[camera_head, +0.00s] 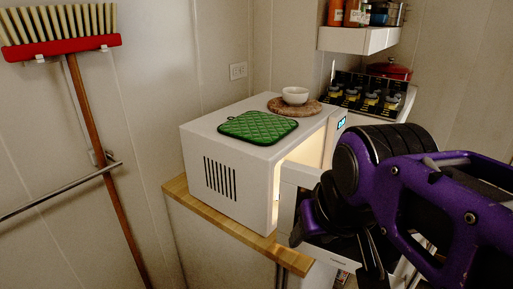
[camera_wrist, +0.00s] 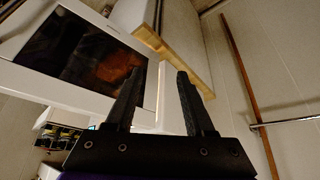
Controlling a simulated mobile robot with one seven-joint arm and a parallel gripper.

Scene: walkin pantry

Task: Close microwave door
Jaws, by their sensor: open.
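The white microwave (camera_head: 228,165) stands on a wooden counter with its lit inside showing. Its door is open; a white part of it (camera_head: 300,174) shows beside the opening, mostly hidden behind my arm. In the wrist view the door (camera_wrist: 85,50) shows a dark window with an orange reflection and a white frame. My gripper (camera_wrist: 156,75) is open and empty, its two dark fingers pointing up beside the door's edge. A white strip shows between the fingers. I cannot tell whether they touch the door.
A green potholder (camera_head: 258,127) and a white bowl (camera_head: 295,95) on a round mat sit on the microwave. The wooden counter (camera_head: 225,222) edge runs below. A broom (camera_head: 85,120) and a rail (camera_head: 60,190) are at left. A shelf (camera_head: 358,40) with jars is behind.

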